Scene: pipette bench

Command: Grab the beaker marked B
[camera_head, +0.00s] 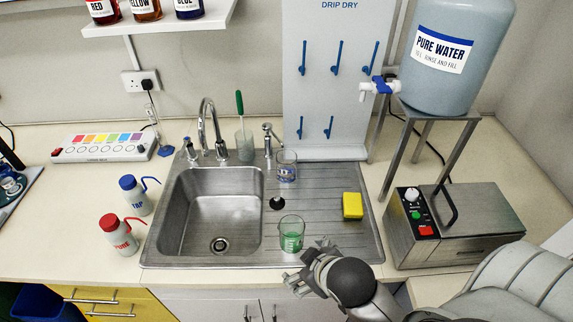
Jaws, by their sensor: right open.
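A clear glass beaker with green markings (291,236) stands upright at the front of the sink's drainboard. A second glass beaker with blue markings (286,168) stands farther back on the drainboard. The letters on both are too small to read, so I cannot tell which is marked B. My right gripper (306,267) is open and empty at the drainboard's front edge, just to the front right of the green-marked beaker. My left gripper is not in view.
A yellow sponge (352,205) lies right of the beakers. The metal sink (213,207) is to their left, with the tap (212,125) behind. A brush stands in a glass (244,147). Red-capped (119,236) and blue-capped (135,196) bottles stand left. A metal device (450,222) stands right.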

